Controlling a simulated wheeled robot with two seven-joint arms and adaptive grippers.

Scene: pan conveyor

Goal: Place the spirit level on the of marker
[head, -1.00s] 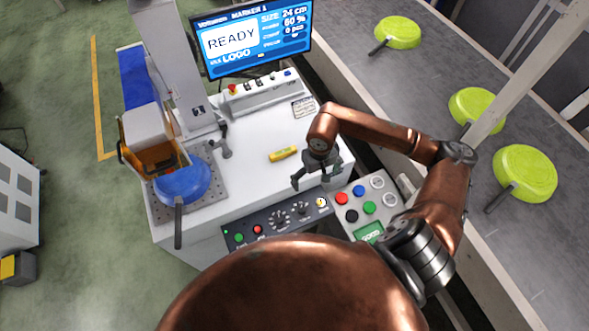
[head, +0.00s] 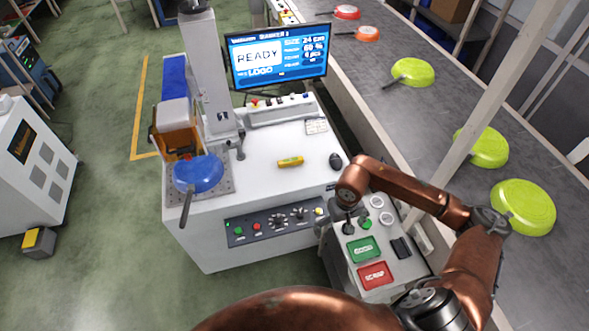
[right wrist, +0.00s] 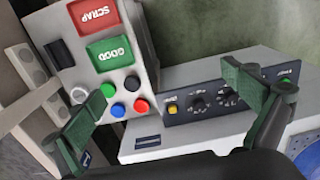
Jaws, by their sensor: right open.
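The spirit level (head: 290,161) is a small yellow bar lying flat on the white top of the marker (head: 262,183) in the head view. The marker carries a column, an orange-and-white head and a screen (head: 278,54) reading READY. A blue pan (head: 199,173) sits on its plate under the head. My right gripper (head: 350,217) is over the button box, to the right of and nearer than the spirit level. In the right wrist view my right gripper (right wrist: 172,108) has its fingers wide apart with nothing between them. The spirit level is not visible there. My left gripper is not in view.
The button box (head: 340,262) has green GOOD and red SCRAP pads. A dark rounded object (head: 336,161) lies right of the spirit level. A conveyor (head: 440,120) with green and red pans runs along the right. The marker top around the spirit level is clear.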

